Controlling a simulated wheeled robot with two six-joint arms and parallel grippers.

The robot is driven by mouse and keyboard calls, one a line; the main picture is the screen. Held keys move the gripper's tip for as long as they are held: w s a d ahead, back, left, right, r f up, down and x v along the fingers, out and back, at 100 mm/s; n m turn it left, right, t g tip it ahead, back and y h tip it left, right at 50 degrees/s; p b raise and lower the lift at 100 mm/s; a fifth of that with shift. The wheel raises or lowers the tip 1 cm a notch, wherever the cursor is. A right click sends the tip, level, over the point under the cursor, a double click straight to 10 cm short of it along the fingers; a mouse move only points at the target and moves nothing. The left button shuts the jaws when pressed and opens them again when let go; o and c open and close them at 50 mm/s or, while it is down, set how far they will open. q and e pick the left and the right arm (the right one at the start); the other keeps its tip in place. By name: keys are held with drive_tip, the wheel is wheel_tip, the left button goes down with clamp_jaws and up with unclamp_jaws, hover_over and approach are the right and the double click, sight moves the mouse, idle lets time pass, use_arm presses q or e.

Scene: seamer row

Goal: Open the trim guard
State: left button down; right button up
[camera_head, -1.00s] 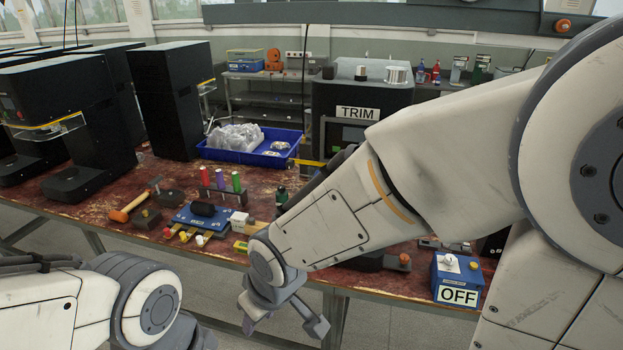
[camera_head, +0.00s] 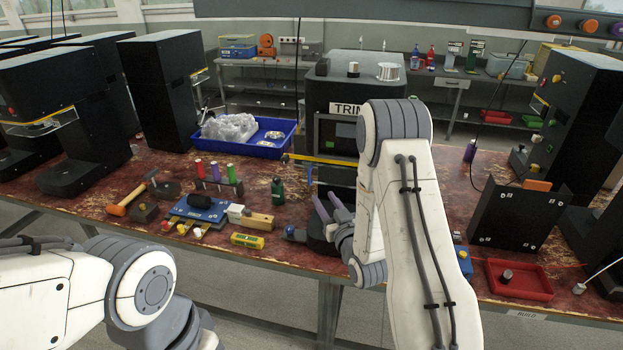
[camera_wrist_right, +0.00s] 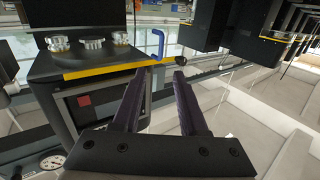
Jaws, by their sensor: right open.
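The trim machine (camera_head: 338,107), a dark box labelled TRIM, stands at the back of the bench. The trim guard's yellow bar (camera_head: 325,160) runs level across its front, and a blue handle (camera_head: 308,174) is by its left part. In the right wrist view the yellow bar (camera_wrist_right: 108,69) ends near the blue handle (camera_wrist_right: 162,45). My right gripper (camera_head: 329,203) is open and empty, in front of and below the bar, apart from the handle. Its fingers (camera_wrist_right: 160,78) point towards the handle. My right arm hides the machine's lower right. My left gripper is out of view.
A blue tray (camera_head: 292,150) with a bag and lids lies left of the machine. A green bottle (camera_head: 278,190), marker stand (camera_head: 218,187) and hammer (camera_head: 127,203) are on the bench. A red tray (camera_head: 520,291) and black panel (camera_head: 517,219) are at right.

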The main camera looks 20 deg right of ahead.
drive_tip(key=w+p, duration=0.4)
drive_tip(key=w, duration=0.6)
clamp_jaws()
drive_tip(key=shift+r, duration=0.1)
idle(1.2)
